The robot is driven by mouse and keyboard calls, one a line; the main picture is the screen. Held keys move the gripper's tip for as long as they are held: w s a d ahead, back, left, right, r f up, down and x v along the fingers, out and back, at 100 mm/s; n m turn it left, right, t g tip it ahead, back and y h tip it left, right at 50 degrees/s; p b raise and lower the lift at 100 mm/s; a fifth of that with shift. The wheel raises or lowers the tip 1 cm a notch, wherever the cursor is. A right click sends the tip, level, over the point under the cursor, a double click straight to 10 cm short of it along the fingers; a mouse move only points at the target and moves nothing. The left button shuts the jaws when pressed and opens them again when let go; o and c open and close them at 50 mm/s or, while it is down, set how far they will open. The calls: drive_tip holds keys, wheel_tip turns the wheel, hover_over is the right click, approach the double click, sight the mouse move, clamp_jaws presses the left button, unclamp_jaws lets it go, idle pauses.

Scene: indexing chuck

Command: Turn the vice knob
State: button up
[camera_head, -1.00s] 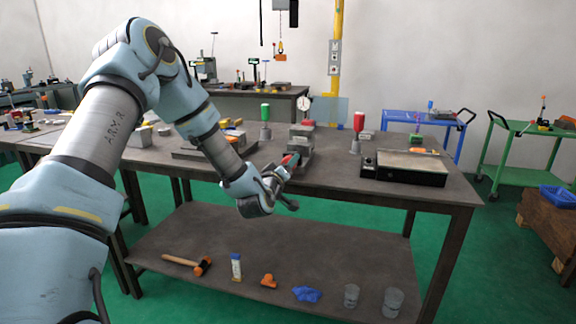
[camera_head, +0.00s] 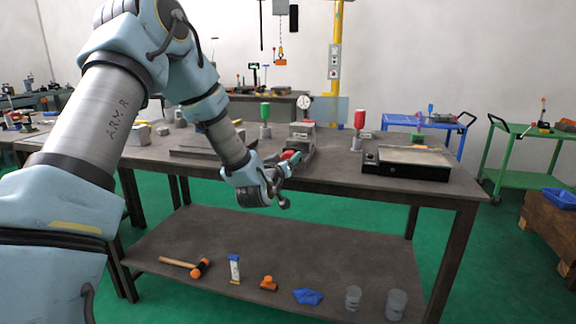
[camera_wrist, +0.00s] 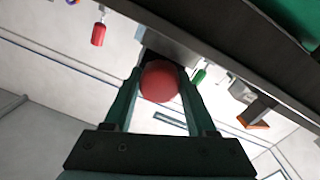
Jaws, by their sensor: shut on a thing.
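The red round vice knob (camera_wrist: 160,81) shows in the wrist view, between the two fingers of my gripper (camera_wrist: 160,88). The fingers press on it from both sides. In the head view my gripper (camera_head: 283,168) is at the front edge of the workbench, and a bit of red shows at the fingers. The grey vice (camera_head: 303,136) stands on the bench just behind. Part of the vice body (camera_wrist: 170,45) shows behind the knob in the wrist view. My wrist partly hides the contact in the head view.
Blue and green carts stand behind at the right.

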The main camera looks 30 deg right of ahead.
drive_tip(key=o, duration=1.4)
drive_tip(key=shift+a, duration=0.1)
drive_tip(key=b+v, duration=0.2)
drive_tip(key=v, duration=0.8)
drive_tip(key=shift+s+a, duration=0.2)
drive_tip(key=shift+s, duration=0.05)
